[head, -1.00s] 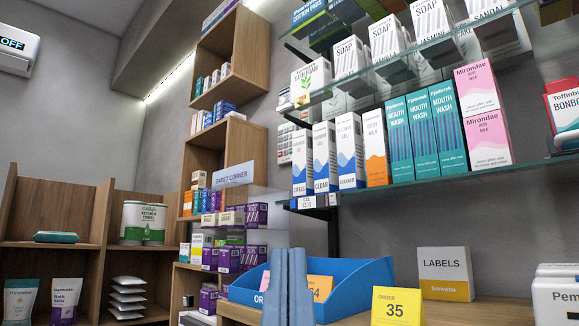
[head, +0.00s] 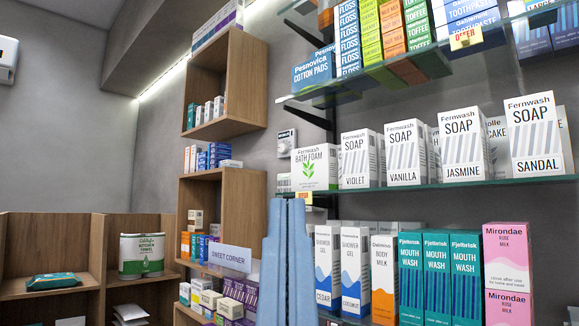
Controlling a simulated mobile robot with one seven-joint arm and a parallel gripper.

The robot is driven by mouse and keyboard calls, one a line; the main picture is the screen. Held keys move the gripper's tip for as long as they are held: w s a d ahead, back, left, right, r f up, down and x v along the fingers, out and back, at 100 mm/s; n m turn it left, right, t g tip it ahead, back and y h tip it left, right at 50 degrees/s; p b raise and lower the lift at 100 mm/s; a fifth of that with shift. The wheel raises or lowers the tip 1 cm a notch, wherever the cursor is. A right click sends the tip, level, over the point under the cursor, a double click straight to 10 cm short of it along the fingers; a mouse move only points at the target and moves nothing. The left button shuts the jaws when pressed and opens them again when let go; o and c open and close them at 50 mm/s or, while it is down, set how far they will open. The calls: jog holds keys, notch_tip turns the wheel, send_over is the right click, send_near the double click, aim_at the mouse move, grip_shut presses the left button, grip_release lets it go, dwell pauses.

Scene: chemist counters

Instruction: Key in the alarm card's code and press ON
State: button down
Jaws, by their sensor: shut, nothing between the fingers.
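My gripper (head: 286,215) shows from behind as two light blue fingers side by side. They rise from the bottom centre of the head view, shut and empty, in front of the shelving. They appear apart from the goods behind them. No alarm card can be made out. A small white wall device (head: 287,143) with a round dark detail is on the grey wall above the fingertips; I cannot tell what it is. No keypad keys or ON button can be read.
A glass shelf (head: 420,187) with soap boxes (head: 462,143) crosses the right side. Mouth wash boxes (head: 437,275) and shower gel stand below it. Wooden box shelves (head: 240,85) line the wall at centre left. A white unit (head: 7,60) is cut off at the left edge.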

notch_tip(320, 180, up, 20)
jog(key=p, duration=1.7)
jog(key=shift+d, duration=0.1)
